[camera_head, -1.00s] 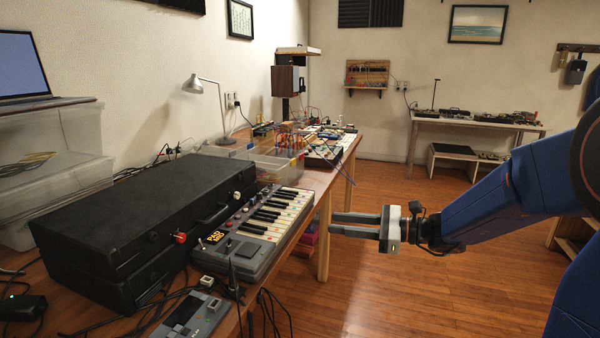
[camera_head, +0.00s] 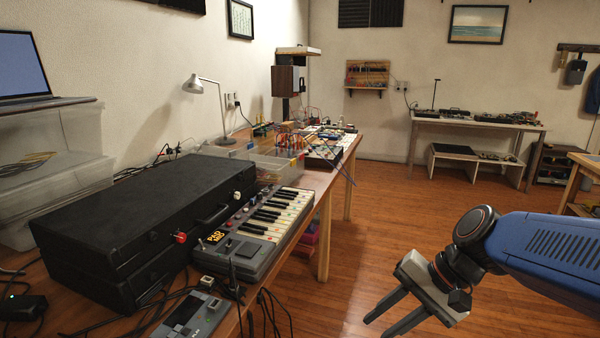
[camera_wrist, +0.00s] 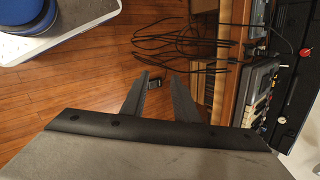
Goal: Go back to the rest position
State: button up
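My gripper (camera_head: 380,328) is at the lower right of the head view, over the wooden floor and right of the long workbench. Its two fingers point down and to the left, with a gap between them. The wrist view shows the gripper (camera_wrist: 159,77) too, with floor visible between the fingers and nothing held. My blue arm reaches in from the right edge of the head view.
The workbench (camera_head: 318,184) on the left bears a black case (camera_head: 130,205), a small keyboard (camera_head: 262,228) and a lamp (camera_head: 205,88). Cables (camera_wrist: 180,42) hang off its edge. Open floor (camera_head: 385,225) lies right of it. A far table (camera_head: 480,124) stands at the back.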

jog(key=s+d+n+t+h, duration=0.3)
jog(key=s+d+n+h, duration=0.3)
jog(key=d, duration=0.6)
jog(key=shift+s+d+f+h, duration=0.15)
jog(key=shift+d+f+h, duration=0.05)
jog(key=shift+f+h, duration=0.1)
